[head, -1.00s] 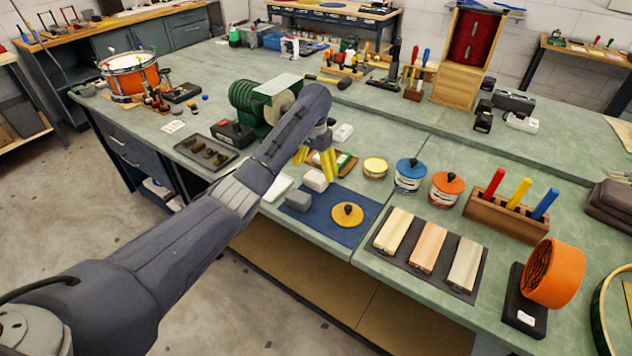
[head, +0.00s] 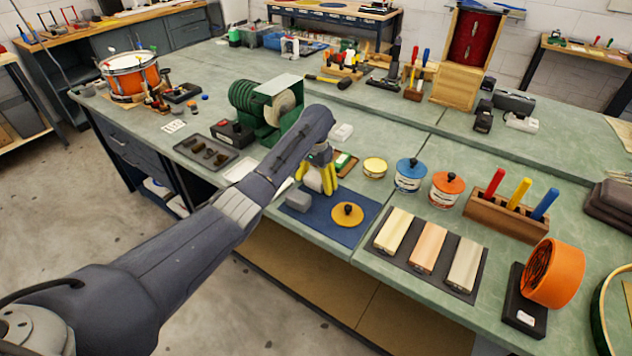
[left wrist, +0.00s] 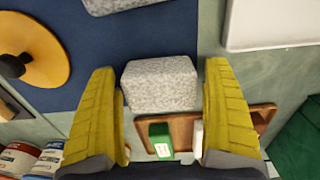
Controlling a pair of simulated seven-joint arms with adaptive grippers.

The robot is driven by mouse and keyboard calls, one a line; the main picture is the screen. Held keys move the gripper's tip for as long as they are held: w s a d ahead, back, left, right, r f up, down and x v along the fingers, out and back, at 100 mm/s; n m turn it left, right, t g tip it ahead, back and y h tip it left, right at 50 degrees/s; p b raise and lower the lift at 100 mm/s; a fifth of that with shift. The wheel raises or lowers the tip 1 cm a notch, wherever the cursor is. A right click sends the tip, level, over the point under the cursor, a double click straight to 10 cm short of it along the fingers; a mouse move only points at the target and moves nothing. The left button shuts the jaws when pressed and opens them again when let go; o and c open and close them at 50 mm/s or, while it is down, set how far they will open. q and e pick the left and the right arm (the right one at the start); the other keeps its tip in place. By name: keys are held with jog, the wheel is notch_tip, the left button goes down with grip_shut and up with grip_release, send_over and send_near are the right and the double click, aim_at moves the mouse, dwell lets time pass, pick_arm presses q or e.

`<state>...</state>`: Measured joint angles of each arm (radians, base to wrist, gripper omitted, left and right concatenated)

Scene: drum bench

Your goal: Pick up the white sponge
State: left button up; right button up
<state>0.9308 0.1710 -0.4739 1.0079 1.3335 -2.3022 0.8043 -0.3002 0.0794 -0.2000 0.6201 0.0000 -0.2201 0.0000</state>
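The white sponge (left wrist: 160,84) is a pale speckled block at the centre of the left wrist view, beside the edge of the blue mat (left wrist: 130,48). My left gripper (left wrist: 162,75) is open, with one yellow finger on each side of the sponge and a narrow gap at each side. In the head view my left gripper (head: 320,184) points down at the back of the blue mat (head: 322,222) and mostly hides the white sponge. A grey block (head: 298,200) lies in front of it on the mat. My right gripper is not in view.
A yellow disc with a black knob (head: 347,215) lies on the mat. A small wooden tray (head: 345,164) with a green item sits just behind the gripper. Tins (head: 410,176) stand to the right. A green machine (head: 265,105) stands behind my arm.

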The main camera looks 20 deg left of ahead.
pick_arm(q)
jog(key=c, duration=0.7)
